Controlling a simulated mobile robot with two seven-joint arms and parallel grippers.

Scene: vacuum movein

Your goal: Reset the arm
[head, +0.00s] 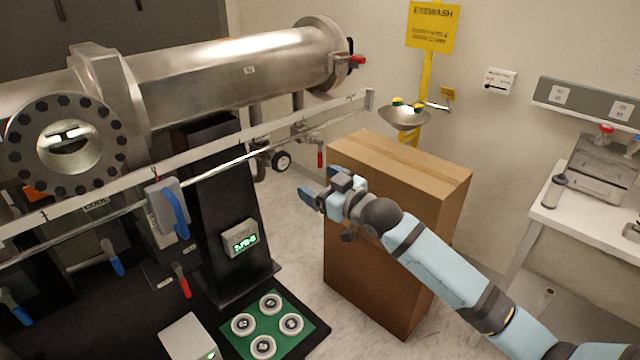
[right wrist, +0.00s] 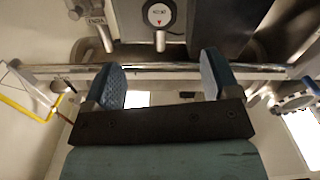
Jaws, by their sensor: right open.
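My right arm (head: 437,267) is light blue with dark joints and reaches in from the lower right of the head view. My right gripper (head: 320,190) is at the end of it, in front of the cardboard box, pointing left. In the right wrist view the right gripper (right wrist: 163,85) is open, its two blue fingers apart with nothing held between them. A metal rail (right wrist: 160,70) runs across beyond the fingertips; I cannot tell how near it is. My left gripper is not in view.
A tall cardboard box (head: 375,285) stands close behind my right arm. A large steel vacuum tube (head: 230,68) and a long rail (head: 240,137) fill the left. A white bench (head: 590,219) stands at right. A green mat (head: 277,350) with round discs lies below.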

